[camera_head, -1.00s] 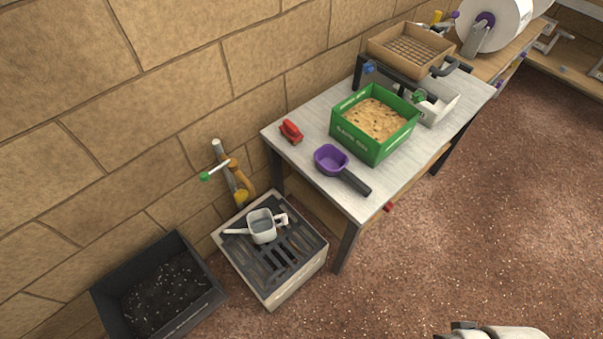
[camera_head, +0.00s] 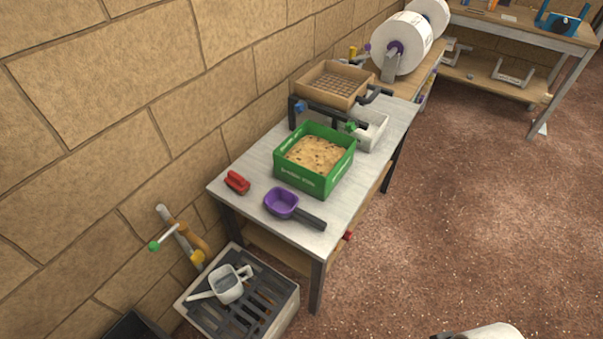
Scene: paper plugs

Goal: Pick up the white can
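A white can (camera_head: 231,284) with a long spout and a handle stands on the dark slatted top of a low pale box (camera_head: 268,310) at the lower left. The can looks like a small watering can. Part of my arm (camera_head: 485,331) shows at the bottom edge, right of centre, far from the can. The fingertips of my gripper cannot be made out, so its opening is not shown.
A table (camera_head: 350,190) beside the can bears a green crate (camera_head: 315,160), a purple scoop (camera_head: 282,203), and a red brush (camera_head: 237,182). Tools (camera_head: 178,235) lean on the wall behind the can. A dark bin (camera_head: 133,326) is at lower left. The floor at right is clear.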

